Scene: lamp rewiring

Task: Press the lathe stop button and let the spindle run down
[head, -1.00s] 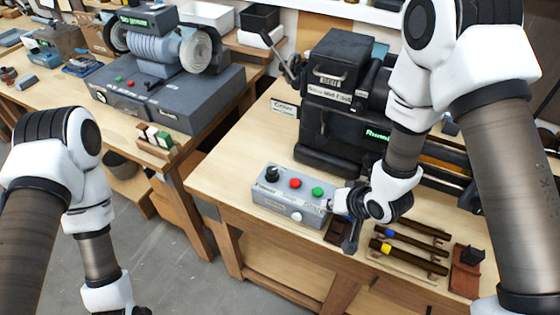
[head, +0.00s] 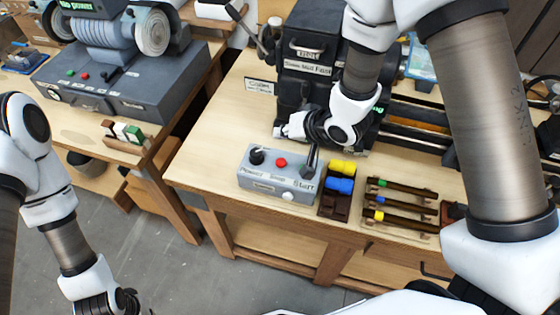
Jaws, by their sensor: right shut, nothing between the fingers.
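The grey control box (head: 262,181) stands near the front edge of the lathe bench. It bears a black knob (head: 257,156), the red stop button (head: 281,162) and a white knob (head: 288,196). My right gripper (head: 309,172) is shut and empty, its dark fingers pointing down at the box's right end, above the "Start" label. The green button there is hidden; I cannot tell whether the fingers touch it. The red button is clear, left of the fingers. The black lathe (head: 306,82) stands behind; my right arm covers its spindle area. My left gripper (head: 128,304) is low at the left, its fingers unclear.
A dark tray (head: 335,207) with yellow and blue pieces sits right of the box. A rack of dark rods (head: 400,212) lies further right. A grinder (head: 125,85) stands on the left bench. Bare bench top lies left of the box.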

